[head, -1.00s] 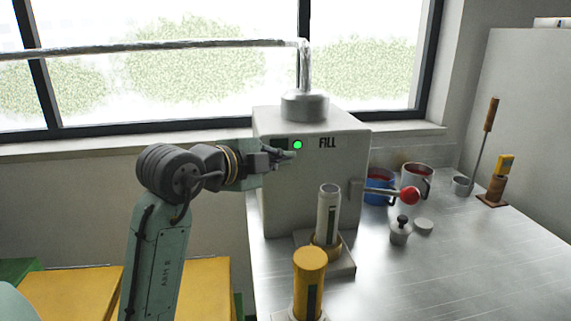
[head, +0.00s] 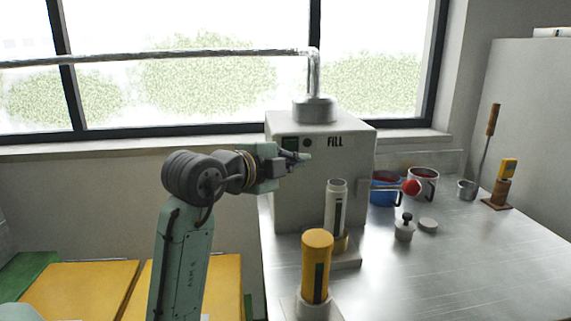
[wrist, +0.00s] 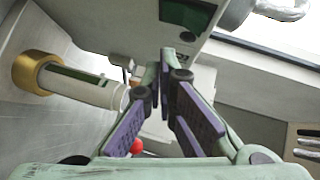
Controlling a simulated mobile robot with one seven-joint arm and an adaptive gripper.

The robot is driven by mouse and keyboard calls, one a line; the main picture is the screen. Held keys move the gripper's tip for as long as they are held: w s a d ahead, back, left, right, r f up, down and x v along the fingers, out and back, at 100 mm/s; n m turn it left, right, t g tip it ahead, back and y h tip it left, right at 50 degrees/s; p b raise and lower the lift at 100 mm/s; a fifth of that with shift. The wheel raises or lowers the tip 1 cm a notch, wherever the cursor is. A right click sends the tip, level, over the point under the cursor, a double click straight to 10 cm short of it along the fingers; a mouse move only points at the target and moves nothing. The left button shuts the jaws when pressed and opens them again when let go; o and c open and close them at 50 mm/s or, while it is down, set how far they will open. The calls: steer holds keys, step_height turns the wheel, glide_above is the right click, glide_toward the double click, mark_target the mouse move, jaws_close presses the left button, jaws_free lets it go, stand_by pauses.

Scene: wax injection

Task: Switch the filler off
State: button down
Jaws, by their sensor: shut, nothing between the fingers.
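The filler (head: 300,205) is a pale grey box marked FILL, standing at the back of the metal bench. On its front a round lamp (head: 308,143) is dark, beside a dark green rectangular switch panel (head: 290,143). The panel also shows at the top of the wrist view (wrist: 188,14). My gripper (head: 306,157) is at the front of the filler, just below the lamp and panel. Its fingers are together and empty. In the wrist view the fingertips (wrist: 165,52) point toward the filler's face; I cannot tell whether they touch it.
A white cylinder (head: 336,205) stands by the filler's front, with a yellow-capped cylinder (head: 317,260) nearer. A red-knobbed lever (head: 411,187) sticks out to the right. Blue (head: 383,190) and white (head: 424,180) mugs stand behind it. The bench's right front is clear.

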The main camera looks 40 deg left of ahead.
steer(key=s+d+b, duration=0.1)
steer(key=s+b, duration=0.1)
steer(key=s, duration=0.8)
steer(key=shift+s+d+r+b, duration=0.15)
steer(key=shift+d+r+b, duration=0.1)
steer(key=shift+b, duration=0.15)
